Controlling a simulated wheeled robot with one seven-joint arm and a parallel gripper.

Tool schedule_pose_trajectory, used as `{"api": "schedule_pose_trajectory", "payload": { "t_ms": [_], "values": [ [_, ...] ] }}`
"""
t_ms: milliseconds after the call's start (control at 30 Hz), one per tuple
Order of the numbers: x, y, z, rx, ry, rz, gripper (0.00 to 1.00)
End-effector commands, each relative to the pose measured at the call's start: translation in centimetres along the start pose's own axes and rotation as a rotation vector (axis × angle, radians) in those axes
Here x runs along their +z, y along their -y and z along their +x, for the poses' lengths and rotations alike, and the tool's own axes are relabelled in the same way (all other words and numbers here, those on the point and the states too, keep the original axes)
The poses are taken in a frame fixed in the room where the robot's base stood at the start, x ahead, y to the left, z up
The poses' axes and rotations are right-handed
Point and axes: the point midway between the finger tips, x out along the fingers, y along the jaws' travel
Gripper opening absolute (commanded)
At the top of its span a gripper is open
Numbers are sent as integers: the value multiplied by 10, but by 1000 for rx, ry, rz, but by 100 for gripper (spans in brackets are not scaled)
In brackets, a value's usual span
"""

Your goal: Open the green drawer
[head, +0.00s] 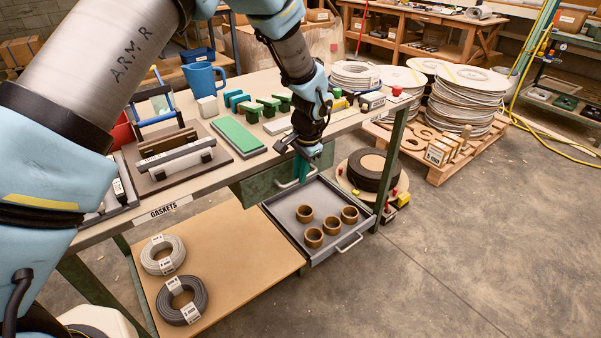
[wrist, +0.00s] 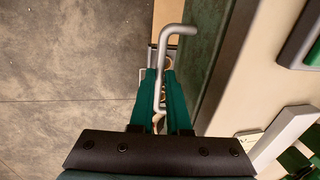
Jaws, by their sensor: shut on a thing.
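The green drawer (head: 260,184) sits under the tabletop's front edge in the head view. Its front looks near flush with the bench, and my arm hides part of it. In the wrist view the green front (wrist: 207,50) runs along the right. Its grey bar handle (wrist: 178,31) stands out from that front. My gripper (head: 303,178) points down in front of the drawer. In the wrist view its teal fingers (wrist: 162,85) are shut on the handle, one on each side of the bar. The fingers hide part of the bar.
A grey drawer (head: 287,233) below stands pulled out, with several brown rings (head: 313,237) in it and a bar handle (head: 350,243) in front. The lower shelf (head: 225,245) holds two coils. The tabletop (head: 215,115) holds blocks and a blue jug (head: 203,85). The floor in front is clear.

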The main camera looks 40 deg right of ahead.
Motion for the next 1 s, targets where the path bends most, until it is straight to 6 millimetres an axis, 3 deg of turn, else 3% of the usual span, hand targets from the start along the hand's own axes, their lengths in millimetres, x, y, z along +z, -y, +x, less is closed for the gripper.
{"api": "schedule_pose_trajectory", "payload": {
  "t_ms": [167,367,800,1000],
  "values": [
    [0,-3,-1,0,0,0,0],
    [0,-25,-4,0,-1,4,0],
    [1,-124,-22,0,-2,5,0],
    [2,-160,-29,0,-2,3,0]
  ]
}}
